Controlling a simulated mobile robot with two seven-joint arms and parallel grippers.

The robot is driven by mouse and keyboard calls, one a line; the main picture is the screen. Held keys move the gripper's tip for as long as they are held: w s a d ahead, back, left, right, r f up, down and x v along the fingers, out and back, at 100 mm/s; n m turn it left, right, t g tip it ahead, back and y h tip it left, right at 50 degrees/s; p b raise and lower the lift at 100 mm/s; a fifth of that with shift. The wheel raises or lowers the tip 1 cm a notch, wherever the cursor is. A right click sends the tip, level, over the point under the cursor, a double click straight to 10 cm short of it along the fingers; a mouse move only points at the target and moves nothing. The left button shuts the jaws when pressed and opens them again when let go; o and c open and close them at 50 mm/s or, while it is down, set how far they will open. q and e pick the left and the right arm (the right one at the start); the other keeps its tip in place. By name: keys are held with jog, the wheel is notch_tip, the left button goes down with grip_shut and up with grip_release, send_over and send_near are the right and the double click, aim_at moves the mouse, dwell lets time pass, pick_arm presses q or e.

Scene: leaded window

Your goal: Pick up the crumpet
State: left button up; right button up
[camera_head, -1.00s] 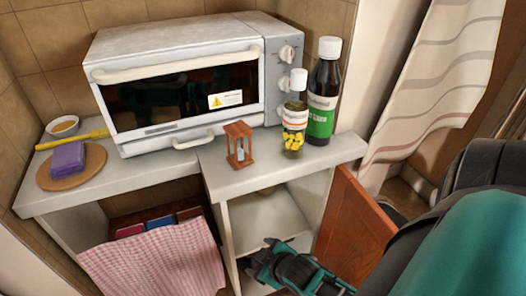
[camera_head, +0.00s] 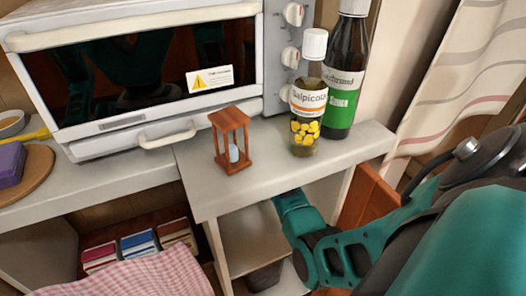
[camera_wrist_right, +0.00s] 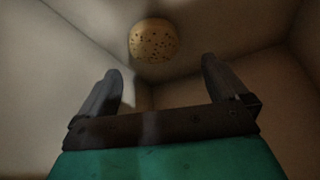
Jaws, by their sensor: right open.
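The crumpet (camera_wrist_right: 153,41) shows in the right wrist view as a round, tan disc with dark holes. It lies inside the pale-walled cabinet, ahead of my right gripper (camera_wrist_right: 160,82). The right gripper's two fingers are apart with nothing between them, and the crumpet is beyond the fingertips, not touching. In the head view my right arm reaches into the open cabinet (camera_head: 215,262) under the counter; its fingers are hidden there, and I cannot make out the crumpet. My left gripper is not in view.
An orange-brown door (camera_head: 365,195) stands open beside my arm. Walls close in around the gripper.

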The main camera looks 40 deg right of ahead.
jog(key=b+x, duration=0.1)
jog(key=x, duration=0.1)
jog(key=b+x, duration=0.1)
jog(key=x, duration=0.1)
jog(key=b+x, duration=0.1)
jog(key=x, duration=0.1)
jog(key=shift+s+d, duration=0.25)
jog(key=shift+d, duration=0.05)
jog(key=shift+c, duration=0.3)
jog(key=c, duration=1)
jog(key=shift+r, duration=0.1)
